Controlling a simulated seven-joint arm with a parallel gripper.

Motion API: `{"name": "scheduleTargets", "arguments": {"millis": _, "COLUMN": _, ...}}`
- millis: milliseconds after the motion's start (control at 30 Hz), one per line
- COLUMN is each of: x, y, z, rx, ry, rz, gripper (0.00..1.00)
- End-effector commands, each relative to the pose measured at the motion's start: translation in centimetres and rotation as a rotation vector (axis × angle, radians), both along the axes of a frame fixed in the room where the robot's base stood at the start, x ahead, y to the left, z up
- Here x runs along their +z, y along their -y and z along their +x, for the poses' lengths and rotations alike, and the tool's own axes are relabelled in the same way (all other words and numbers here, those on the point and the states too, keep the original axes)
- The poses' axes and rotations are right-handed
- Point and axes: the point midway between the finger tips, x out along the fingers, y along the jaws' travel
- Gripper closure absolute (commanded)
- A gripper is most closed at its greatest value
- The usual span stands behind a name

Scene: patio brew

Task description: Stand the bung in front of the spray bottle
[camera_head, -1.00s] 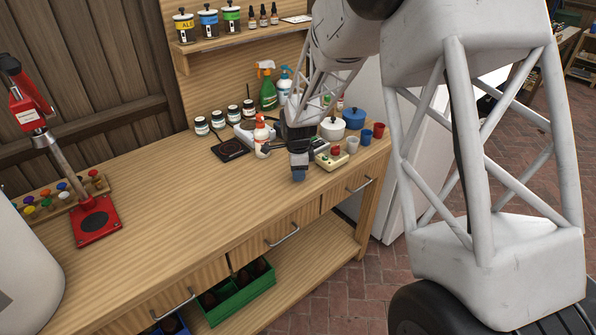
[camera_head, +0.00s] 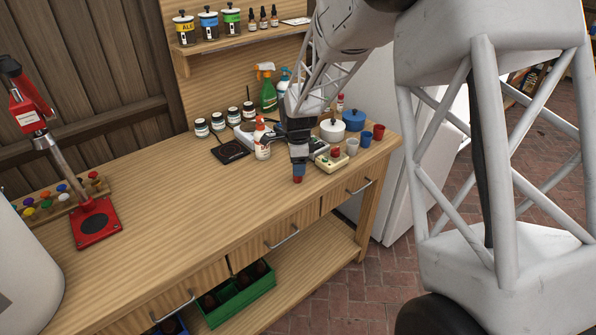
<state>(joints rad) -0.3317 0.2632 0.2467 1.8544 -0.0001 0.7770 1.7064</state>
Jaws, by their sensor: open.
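My gripper (camera_head: 299,167) is open and points down over the front part of the wooden bench, right of centre. A small red piece (camera_head: 298,180) shows just below its fingertips. It may be the bung, but it is too small to tell. I cannot tell whether it is between the fingers or only beneath them. A green spray bottle (camera_head: 268,97) with an orange trigger stands at the back of the bench, behind and left of my gripper. A second spray bottle with a teal trigger (camera_head: 283,73) stands right of it, partly hidden by my arm.
A white bottle with a red top (camera_head: 262,145) stands just left of my gripper. A control box with a red button (camera_head: 330,160), cups (camera_head: 365,139) and pots (camera_head: 354,119) stand to the right. A black pad (camera_head: 230,152) and jars lie left. The bench's left middle is clear.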

Motion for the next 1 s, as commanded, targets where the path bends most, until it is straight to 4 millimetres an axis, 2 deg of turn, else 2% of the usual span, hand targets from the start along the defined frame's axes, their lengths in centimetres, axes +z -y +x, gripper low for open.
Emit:
{"name": "scheduleTargets", "arguments": {"millis": 300, "x": 5.2, "y": 0.0, "z": 0.0, "rx": 0.0, "ry": 0.002, "rz": 0.0, "gripper": 0.43}}
{"name": "scheduleTargets", "arguments": {"millis": 500, "x": 7.4, "y": 0.0, "z": 0.0, "rx": 0.0, "ry": 0.001, "rz": 0.0, "gripper": 0.43}}
{"name": "scheduleTargets", "arguments": {"millis": 700, "x": 8.3, "y": 0.0, "z": 0.0, "rx": 0.0, "ry": 0.0, "rz": 0.0, "gripper": 0.43}}
{"name": "scheduleTargets", "arguments": {"millis": 1000, "x": 8.3, "y": 0.0, "z": 0.0, "rx": 0.0, "ry": 0.0, "rz": 0.0, "gripper": 0.43}}
